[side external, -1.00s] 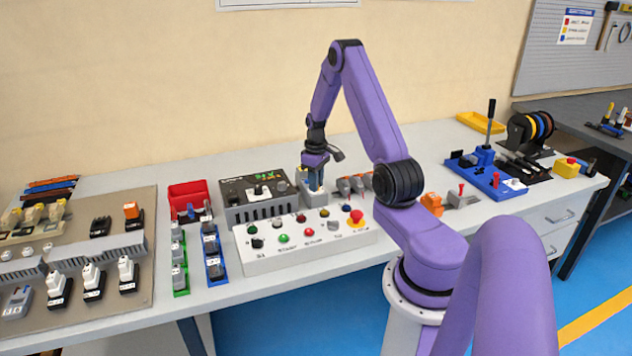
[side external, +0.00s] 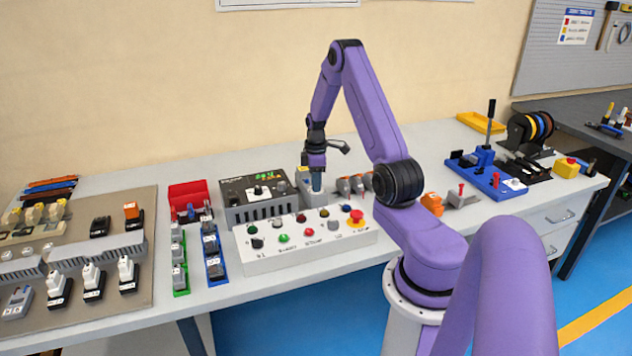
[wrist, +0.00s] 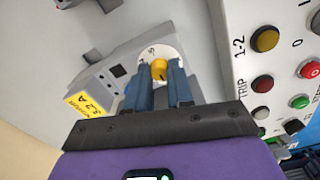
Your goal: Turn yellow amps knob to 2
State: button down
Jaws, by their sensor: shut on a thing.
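The yellow amps knob (wrist: 160,70) shows in the wrist view on a round white dial on a grey device (wrist: 120,66). The device has a yellow label (wrist: 88,103) that appears to read 3.2 A. My gripper (wrist: 161,72) is shut on the knob, with one blue finger on each side of it. In the side external view my gripper (side external: 316,188) points down at the grey device (side external: 304,182) behind the button panel; the fingers hide the knob there. The dial's numbers are too small to read surely.
A white button panel (side external: 290,262) with coloured buttons and a red mushroom button (side external: 356,215) stands just in front. A dark power unit (side external: 253,190) with a green display is to the left. Grey-orange connectors (side external: 350,185) stand close on the right.

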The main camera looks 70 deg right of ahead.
dwell(0.4)
jog(key=c, duration=1)
grip_release()
notch_tip(320, 180, up, 18)
jog(key=shift+f, duration=0.25)
